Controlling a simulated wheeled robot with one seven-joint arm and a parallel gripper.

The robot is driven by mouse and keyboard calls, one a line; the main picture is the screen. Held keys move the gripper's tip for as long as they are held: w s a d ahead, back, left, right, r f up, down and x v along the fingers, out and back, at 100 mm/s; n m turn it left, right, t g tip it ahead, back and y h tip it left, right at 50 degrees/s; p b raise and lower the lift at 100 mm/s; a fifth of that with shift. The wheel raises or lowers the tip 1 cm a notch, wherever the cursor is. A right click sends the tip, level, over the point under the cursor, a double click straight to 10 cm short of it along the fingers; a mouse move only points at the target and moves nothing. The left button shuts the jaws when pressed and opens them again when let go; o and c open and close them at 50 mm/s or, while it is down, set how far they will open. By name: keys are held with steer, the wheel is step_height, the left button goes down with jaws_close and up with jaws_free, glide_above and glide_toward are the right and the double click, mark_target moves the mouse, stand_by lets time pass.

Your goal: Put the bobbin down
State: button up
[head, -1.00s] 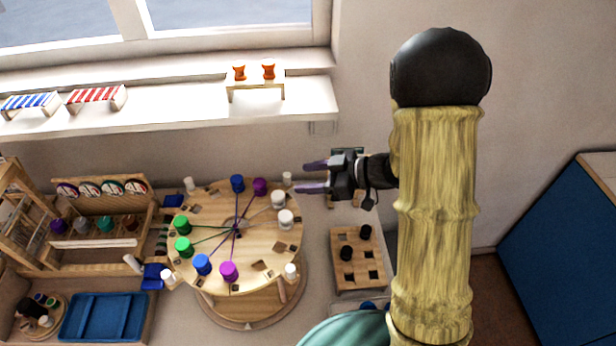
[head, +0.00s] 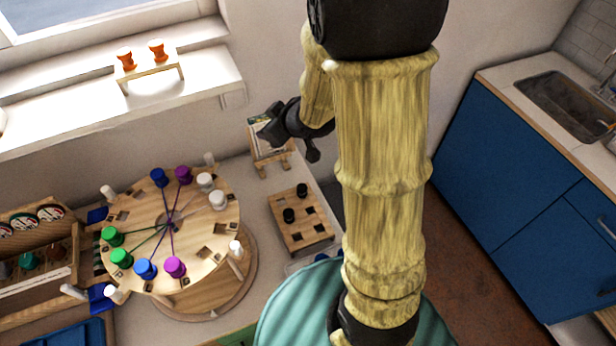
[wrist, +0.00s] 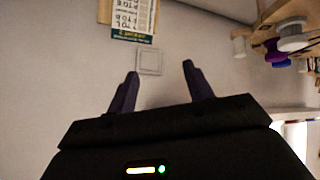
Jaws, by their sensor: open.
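Bobbins stand around the round board (head: 150,215): blue (head: 158,178), purple (head: 183,175), white (head: 218,200), green (head: 112,236) and others. Dark threads run from several of them to the centre. I cannot tell which bobbin the task means.
A wooden block with square holes (head: 315,228) holds two black bobbins (head: 289,215). The card stand (head: 275,165) is behind it. Two orange bobbins (head: 157,50) sit on the windowsill rack. A blue cabinet with a sink (head: 530,180) is at right.

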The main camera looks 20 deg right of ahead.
steer(key=s+d+m+g+h, duration=0.1)
steer(key=s+m+g, duration=0.2)
steer(key=s, duration=0.5)
steer(key=s+d+f+m+g+h, duration=0.1)
steer(key=s+m+g+h, duration=0.1)
steer(key=s, duration=0.7)
steer(key=shift+d+f+m+g, duration=0.15)
steer(key=shift+d+m+g, duration=0.2)
steer(key=shift+m+g, duration=0.5)
